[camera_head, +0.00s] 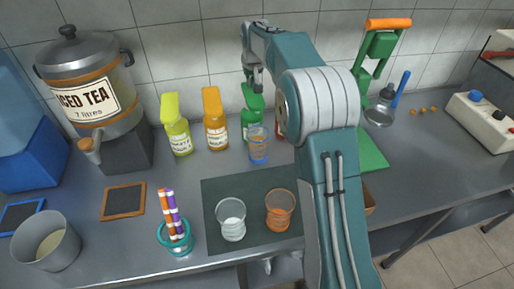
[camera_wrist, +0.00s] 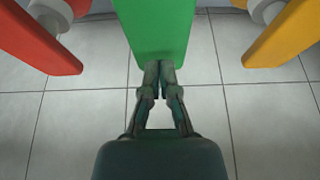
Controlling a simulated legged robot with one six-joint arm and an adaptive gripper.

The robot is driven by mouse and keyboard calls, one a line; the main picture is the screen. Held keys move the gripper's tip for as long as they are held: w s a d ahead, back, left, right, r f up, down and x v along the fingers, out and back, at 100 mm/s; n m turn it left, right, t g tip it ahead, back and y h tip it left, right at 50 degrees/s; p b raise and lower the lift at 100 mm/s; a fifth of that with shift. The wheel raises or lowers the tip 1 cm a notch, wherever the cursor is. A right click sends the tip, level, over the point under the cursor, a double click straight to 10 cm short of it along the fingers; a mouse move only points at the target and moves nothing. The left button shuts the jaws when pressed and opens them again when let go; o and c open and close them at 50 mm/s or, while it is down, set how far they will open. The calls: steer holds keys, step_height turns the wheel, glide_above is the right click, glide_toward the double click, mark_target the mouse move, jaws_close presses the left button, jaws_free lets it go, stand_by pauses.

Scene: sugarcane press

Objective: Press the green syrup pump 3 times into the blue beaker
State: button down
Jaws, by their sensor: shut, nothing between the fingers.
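The green syrup pump (camera_head: 251,122) stands upright at the back, right of the orange one. Its green head (camera_wrist: 155,28) fills the top middle of the wrist view. The blue beaker (camera_head: 258,150), clear with a blue tint, stands just in front of the green pump and holds some orange-brown content. My gripper (camera_head: 257,88) is shut and empty, at the top of the green pump. In the wrist view its closed fingertips (camera_wrist: 159,66) overlap the front end of the green head; I cannot tell whether they touch it.
Beside the green pump are an orange pump (camera_head: 215,128) and a red pump (camera_wrist: 48,42), mostly hidden by my arm in the head view. A yellow-green pump (camera_head: 177,135) stands further left. Two glasses (camera_head: 231,222) (camera_head: 280,212) stand on a dark mat. A tea dispenser (camera_head: 75,60) is left.

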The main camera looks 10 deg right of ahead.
mark_target(251, 91)
steer(key=shift+f, duration=0.5)
steer(key=shift+f, duration=1.7)
steer(key=shift+r, duration=2.6)
steer(key=shift+f, duration=0.2)
steer(key=shift+f, duration=2.4)
steer(key=shift+r, duration=2.6)
